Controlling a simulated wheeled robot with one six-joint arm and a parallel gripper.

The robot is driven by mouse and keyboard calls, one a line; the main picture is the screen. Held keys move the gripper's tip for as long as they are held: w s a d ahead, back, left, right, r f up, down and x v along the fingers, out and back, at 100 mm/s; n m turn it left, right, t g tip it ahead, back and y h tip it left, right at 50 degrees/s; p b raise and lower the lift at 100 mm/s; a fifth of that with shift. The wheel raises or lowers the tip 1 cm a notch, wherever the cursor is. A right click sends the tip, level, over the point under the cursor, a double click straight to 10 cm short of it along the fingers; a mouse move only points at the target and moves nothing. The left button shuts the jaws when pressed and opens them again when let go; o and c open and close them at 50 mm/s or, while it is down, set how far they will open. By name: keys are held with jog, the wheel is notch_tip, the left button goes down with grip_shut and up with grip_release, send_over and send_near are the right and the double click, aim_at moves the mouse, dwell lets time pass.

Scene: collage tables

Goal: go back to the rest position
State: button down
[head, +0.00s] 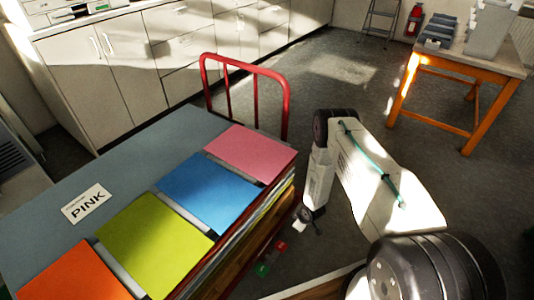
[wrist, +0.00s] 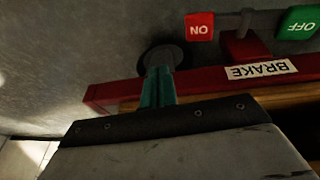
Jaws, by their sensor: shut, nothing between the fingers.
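My gripper (head: 311,222) hangs low at the right side of the cart in the head view, pointing down toward the floor. In the wrist view my gripper (wrist: 157,84) shows as two teal fingers pressed together, with nothing between them. The fingers appear in front of the cart's red lower frame (wrist: 110,95) and a dark caster wheel (wrist: 165,57). Whether they touch the frame cannot be told. My arm folds down from the lower right of the head view.
The grey-topped cart (head: 130,160) holds orange, green, blue and pink sheets and a PINK card (head: 87,203). Its red handle (head: 287,100) rises behind. A red ON pedal (wrist: 199,27) and green OFF pedal (wrist: 300,22) are near my gripper. An orange-legged table (head: 470,63) stands back right.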

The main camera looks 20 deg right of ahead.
jog(key=s+m+g, duration=0.1)
jog(key=s+g, duration=0.2)
jog(key=s, duration=0.4)
jog(key=s+r+m+g+h, duration=0.25)
jog(key=r+m+g, duration=0.25)
jog(key=r, duration=4.3)
jog(key=s+a+r+t, duration=0.3)
jog(key=s+r, duration=0.7)
jog(key=r, duration=0.4)
jog(key=s+a+r+m+t+y, duration=0.1)
jog(key=s+a+r+t, duration=0.2)
jog(key=s+a+r, duration=0.3)
jog(key=s+r, duration=0.5)
jog(key=r, duration=0.4)
jog(key=shift+s+a+r, duration=0.15)
jog(key=shift+r, duration=0.05)
